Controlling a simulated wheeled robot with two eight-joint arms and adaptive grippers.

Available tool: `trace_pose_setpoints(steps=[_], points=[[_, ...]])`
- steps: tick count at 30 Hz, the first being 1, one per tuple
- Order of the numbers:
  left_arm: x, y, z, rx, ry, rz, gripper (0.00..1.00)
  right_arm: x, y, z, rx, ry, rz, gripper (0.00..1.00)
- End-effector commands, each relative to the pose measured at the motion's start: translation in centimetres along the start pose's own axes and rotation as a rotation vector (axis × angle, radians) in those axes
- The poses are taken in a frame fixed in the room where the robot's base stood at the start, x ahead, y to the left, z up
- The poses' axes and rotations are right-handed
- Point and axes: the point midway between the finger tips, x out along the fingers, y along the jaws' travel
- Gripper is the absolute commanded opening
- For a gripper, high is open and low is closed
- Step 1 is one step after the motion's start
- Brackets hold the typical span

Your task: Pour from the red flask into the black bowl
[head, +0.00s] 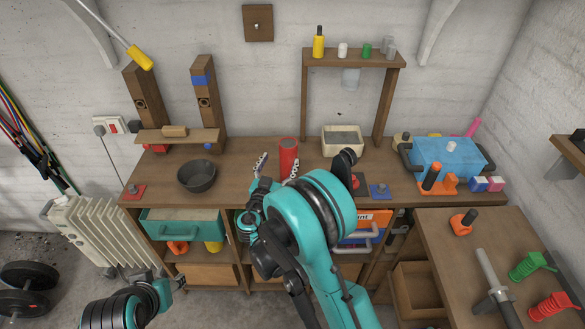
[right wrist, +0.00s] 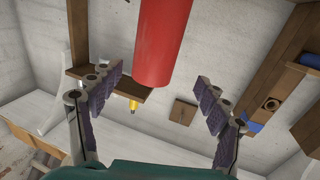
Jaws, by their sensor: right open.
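The red flask (head: 288,152) stands upright on the wooden workbench, near its middle. The black bowl (head: 197,176) sits on the bench to the left of the flask, and looks empty. My right gripper (head: 277,168) is open at the near side of the flask. In the right wrist view the flask (right wrist: 162,40) shows beyond and between the spread fingers (right wrist: 168,92), with gaps on both sides. My left gripper (head: 176,284) is low at the bottom left, away from the bench top; its fingers are too small to read.
A cream bin (head: 342,141) stands right of the flask, under a small shelf (head: 354,58). A blue toolbox (head: 447,155) is at the right end. A wooden rack (head: 178,138) stands behind the bowl. Bench space between bowl and flask is clear.

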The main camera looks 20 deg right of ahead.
Motion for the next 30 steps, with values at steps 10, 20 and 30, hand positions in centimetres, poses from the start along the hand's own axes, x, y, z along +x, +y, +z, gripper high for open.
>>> trace_pose_setpoints(steps=[10,20,30], points=[[0.7,0.0,0.5,0.0,0.0,0.0,0.44,3.9,0.8,0.3,-0.001,-0.002,0.004,0.76],[1.0,0.0,0.7,0.0,0.0,0.0,0.44,6.9,0.9,0.2,-0.001,-0.003,0.001,0.76],[1.0,0.0,0.7,0.0,0.0,0.0,0.44,6.8,0.9,0.2,-0.001,-0.003,0.001,0.1]])
